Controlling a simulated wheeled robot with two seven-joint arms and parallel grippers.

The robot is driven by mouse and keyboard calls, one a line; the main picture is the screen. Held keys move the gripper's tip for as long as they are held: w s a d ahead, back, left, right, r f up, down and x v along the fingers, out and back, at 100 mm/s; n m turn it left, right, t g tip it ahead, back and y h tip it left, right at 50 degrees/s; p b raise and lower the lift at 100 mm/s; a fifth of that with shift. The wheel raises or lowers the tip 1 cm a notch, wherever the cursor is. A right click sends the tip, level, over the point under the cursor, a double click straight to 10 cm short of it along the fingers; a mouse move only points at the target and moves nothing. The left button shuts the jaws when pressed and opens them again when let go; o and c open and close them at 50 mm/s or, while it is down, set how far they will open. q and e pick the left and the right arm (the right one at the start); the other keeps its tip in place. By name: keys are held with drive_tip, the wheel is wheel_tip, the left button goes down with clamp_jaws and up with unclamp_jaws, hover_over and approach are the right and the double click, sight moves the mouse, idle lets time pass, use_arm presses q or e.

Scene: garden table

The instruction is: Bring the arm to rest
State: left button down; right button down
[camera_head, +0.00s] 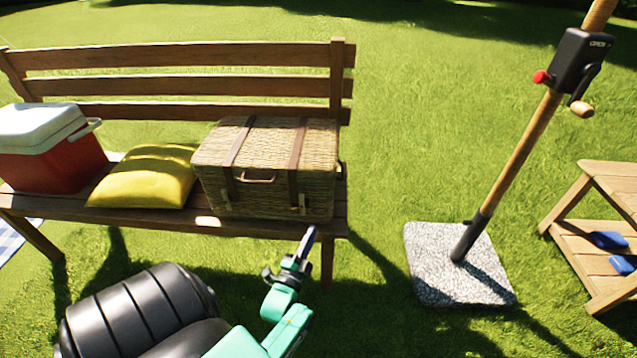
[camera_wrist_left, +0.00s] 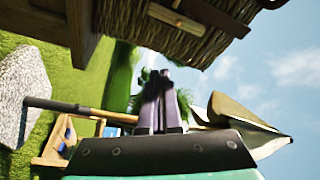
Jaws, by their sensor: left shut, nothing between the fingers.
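My left arm, black and mint green, comes in at the bottom of the head view. Its gripper (camera_head: 307,243) points up, in front of the bench's right end and just below the wicker basket (camera_head: 265,168). In the left wrist view the gripper (camera_wrist_left: 160,82) has its purple-grey fingers together with nothing between them. The basket's underside edge (camera_wrist_left: 185,25) shows at the top of that view, apart from the fingers. My right gripper is in neither view.
The wooden bench (camera_head: 190,85) also holds a red and white cooler (camera_head: 50,165) and a yellow cushion (camera_head: 145,180). Right of it stand an umbrella pole (camera_head: 520,150) on a stone base (camera_head: 455,265) and a wooden shelf table (camera_head: 605,225) with blue items. Grass between is free.

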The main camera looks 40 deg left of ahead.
use_arm(q)
drive_tip(key=shift+s+d, duration=0.2)
drive_tip(key=shift+s, duration=0.4)
